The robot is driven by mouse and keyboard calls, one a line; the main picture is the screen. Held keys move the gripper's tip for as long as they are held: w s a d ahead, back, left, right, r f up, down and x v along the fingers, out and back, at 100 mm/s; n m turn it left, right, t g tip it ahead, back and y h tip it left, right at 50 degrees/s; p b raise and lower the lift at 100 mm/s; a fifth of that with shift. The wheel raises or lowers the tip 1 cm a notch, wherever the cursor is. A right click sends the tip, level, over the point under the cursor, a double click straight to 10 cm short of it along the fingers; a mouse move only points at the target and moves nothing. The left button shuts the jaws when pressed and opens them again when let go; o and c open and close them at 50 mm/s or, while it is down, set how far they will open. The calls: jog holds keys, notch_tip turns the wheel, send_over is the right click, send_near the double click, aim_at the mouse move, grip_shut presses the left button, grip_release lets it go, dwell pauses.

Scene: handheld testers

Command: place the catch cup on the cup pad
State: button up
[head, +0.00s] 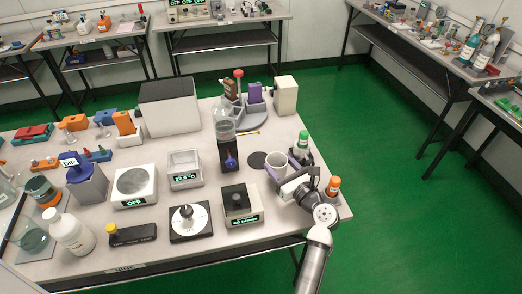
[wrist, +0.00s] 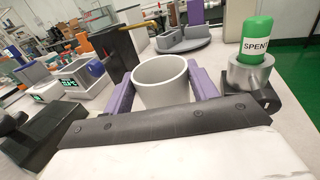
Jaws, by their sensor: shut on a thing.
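The catch cup (head: 276,168) is a pale grey, open-topped cup and looks upright. My gripper (head: 281,171) is shut on it, with a purple finger on each side. The wrist view shows the cup (wrist: 163,84) between the two fingers. I cannot tell whether its base touches the bench. A dark round disc, which looks like the cup pad (head: 256,159), lies flat on the bench just left of the cup. The disc is bare in the head view and is not clearly visible in the wrist view.
A green-capped bottle marked SPENT (wrist: 254,45) stands in a metal holder close to the right finger. An orange-capped bottle (head: 333,187) is near my wrist. A grey round-based rack (head: 258,112) stands behind.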

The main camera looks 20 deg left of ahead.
aim_at(282, 176)
jog(key=p+x, duration=0.1)
jog(key=x, duration=0.9)
jog(key=shift+w+a+p, duration=0.2)
jog(key=shift+p, duration=0.2)
jog(key=shift+f, duration=1.75)
jog(key=shift+f, duration=0.15)
jog(key=o, duration=1.1)
jog(key=shift+c, duration=0.2)
jog(key=b+v, duration=0.2)
jog(key=v, duration=1)
